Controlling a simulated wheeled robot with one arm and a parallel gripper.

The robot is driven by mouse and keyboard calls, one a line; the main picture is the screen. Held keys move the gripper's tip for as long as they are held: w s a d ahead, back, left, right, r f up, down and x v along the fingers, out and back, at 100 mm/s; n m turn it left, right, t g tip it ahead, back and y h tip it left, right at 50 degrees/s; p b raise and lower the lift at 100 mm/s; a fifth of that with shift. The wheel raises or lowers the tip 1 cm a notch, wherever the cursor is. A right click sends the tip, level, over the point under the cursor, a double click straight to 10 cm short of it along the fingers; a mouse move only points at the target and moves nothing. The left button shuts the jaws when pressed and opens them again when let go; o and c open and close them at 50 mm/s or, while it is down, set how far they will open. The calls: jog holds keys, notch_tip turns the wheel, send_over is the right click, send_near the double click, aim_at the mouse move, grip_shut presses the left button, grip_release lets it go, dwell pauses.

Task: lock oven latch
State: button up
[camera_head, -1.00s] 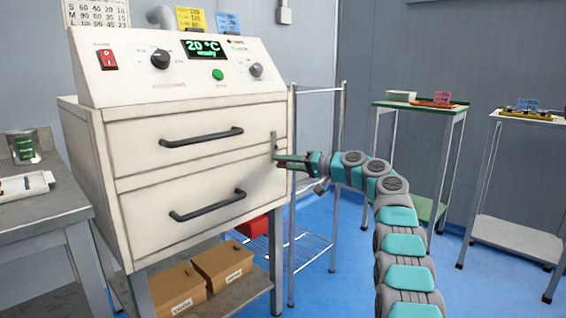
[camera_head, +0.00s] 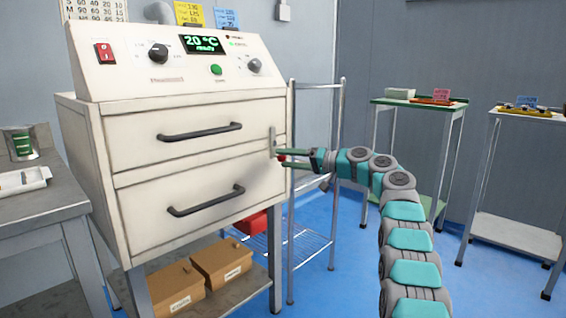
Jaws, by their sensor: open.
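The oven (camera_head: 180,60) is a cream cabinet with a control panel on top and two drawer-like fronts, each with a dark bar handle. Both fronts look closed. The latch (camera_head: 272,141) is a small upright grey lever at the right edge of the oven, near the seam between the fronts. My gripper (camera_head: 279,156) is open, its green fingers pointing left at the lower part of the latch. I cannot tell whether the fingers touch the latch. A small red part (camera_head: 282,159) shows by the fingers, partly hidden.
A grey table (camera_head: 45,210) stands at the left. A wire rack (camera_head: 310,240) stands just right of the oven. Two small side tables (camera_head: 420,103) (camera_head: 520,115) stand at the right. Cardboard boxes (camera_head: 178,288) sit on the shelf below. Blue floor is free at the right.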

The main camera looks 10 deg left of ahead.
jog(key=b+v, duration=0.1)
jog(key=v, duration=0.5)
jog(key=shift+s, duration=0.1)
